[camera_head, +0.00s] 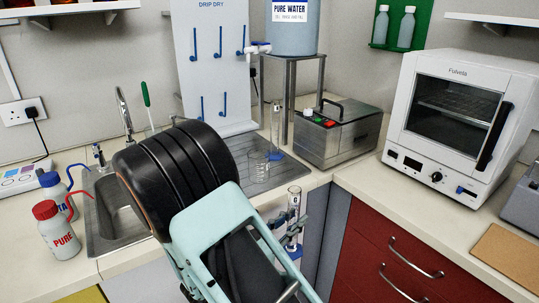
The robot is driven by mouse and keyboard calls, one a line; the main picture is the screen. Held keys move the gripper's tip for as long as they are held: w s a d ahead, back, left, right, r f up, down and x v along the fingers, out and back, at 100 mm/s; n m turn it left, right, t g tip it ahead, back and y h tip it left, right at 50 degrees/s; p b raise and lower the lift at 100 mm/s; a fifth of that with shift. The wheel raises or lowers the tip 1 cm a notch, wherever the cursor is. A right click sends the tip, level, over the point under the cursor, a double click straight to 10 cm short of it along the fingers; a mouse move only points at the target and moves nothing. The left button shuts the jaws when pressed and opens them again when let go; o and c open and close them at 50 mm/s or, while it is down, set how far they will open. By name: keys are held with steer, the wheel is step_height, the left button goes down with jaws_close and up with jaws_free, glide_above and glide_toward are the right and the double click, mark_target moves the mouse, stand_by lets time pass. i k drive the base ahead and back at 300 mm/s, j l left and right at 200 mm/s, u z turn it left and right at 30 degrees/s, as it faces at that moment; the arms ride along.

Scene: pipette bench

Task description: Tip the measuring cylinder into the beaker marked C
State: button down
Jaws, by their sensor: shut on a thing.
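A clear measuring cylinder (294,203) with a blue foot stands near upright in my gripper (293,238), in front of the bench's front edge. My gripper is shut on it; my arm hides part of the gripper. A small glass beaker (258,168) stands on the bench beside the sink, up and left of the held cylinder and apart from it. Any letter on this beaker is too small to read, and no beaker marked C can be made out. A second clear cylinder (276,125) with a blue foot stands behind the beaker.
A metal box with red and green buttons (338,135) stands right of the second cylinder. A pure water tank (292,25) sits on a metal stand behind. The sink (118,210), wash bottles (57,232) and drying rack (213,65) are left. A white oven (455,120) is right.

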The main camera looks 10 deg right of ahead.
mark_target(258, 166)
steer(key=z, duration=1.3)
steer(key=k+j, duration=0.65)
steer(key=j, duration=0.15)
steer(key=i, duration=0.5)
steer(key=z, duration=0.05)
